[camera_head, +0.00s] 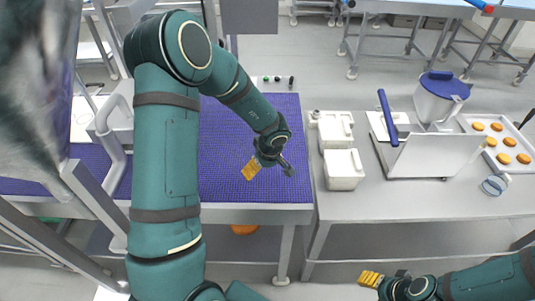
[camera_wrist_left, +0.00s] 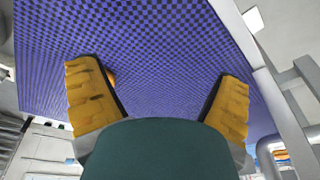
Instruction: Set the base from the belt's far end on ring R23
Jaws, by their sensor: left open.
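My left gripper (camera_head: 269,170) is over the front right part of the purple belt (camera_head: 222,135). No ring label can be read. My right gripper (camera_head: 371,279) is at the bottom right, its jaws unclear.
White tubs (camera_head: 344,168) stand on the steel table right of the belt. Beyond are a white box with a blue handle (camera_head: 388,118), a blue-lidded jug (camera_head: 440,95) and a tray (camera_head: 466,119) of orange-brown rounds.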

